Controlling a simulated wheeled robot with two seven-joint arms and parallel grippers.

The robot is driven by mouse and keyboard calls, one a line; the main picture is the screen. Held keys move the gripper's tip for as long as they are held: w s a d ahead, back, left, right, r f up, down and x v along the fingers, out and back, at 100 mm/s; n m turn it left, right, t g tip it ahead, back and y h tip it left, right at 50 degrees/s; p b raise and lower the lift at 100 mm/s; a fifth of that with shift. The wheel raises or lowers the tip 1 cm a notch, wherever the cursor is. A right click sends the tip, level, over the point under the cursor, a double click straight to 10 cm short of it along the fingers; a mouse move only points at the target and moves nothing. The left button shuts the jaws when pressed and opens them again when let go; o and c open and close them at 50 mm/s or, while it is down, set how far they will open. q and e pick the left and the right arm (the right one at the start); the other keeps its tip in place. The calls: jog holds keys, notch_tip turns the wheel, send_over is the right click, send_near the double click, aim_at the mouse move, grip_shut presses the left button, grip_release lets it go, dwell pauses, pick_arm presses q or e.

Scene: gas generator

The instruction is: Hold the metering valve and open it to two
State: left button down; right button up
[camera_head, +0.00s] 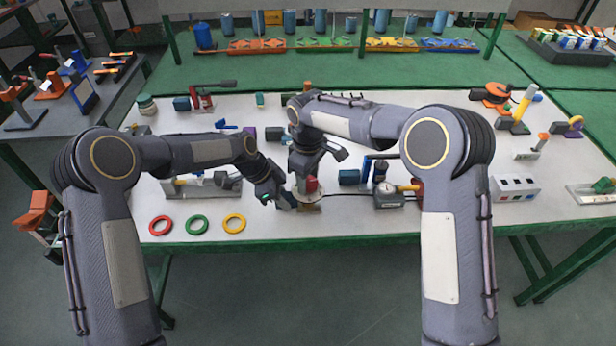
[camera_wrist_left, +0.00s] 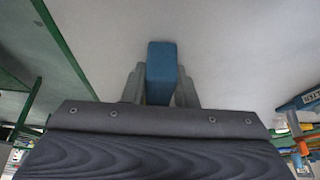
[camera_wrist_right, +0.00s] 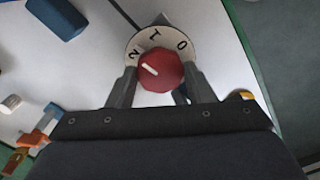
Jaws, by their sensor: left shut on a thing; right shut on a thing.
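The metering valve has a red knob (camera_wrist_right: 160,71) above a round white dial (camera_wrist_right: 143,42) marked 2, 1 and 0, clear in the right wrist view. The knob's white pointer line points to the upper left, towards the 2. My right gripper (camera_wrist_right: 154,90) is shut on the red knob from above; the knob also shows in the head view (camera_head: 311,185). My left gripper (camera_wrist_left: 160,88) is shut on a blue block-shaped grip (camera_wrist_left: 161,68). In the head view the left gripper (camera_head: 290,200) is low beside the valve; how the blue grip joins the valve is hidden.
Red (camera_head: 160,225), green (camera_head: 196,224) and yellow (camera_head: 234,223) rings lie at the table's front left. A gauge unit (camera_head: 388,197) stands right of the valve, and a grey box (camera_head: 514,188) farther right. The white tabletop (camera_head: 360,222) is clear along its front middle.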

aim_at(308, 182)
jog(key=shift+n, duration=1.9)
jog(key=o, duration=1)
notch_tip(308, 182, up, 12)
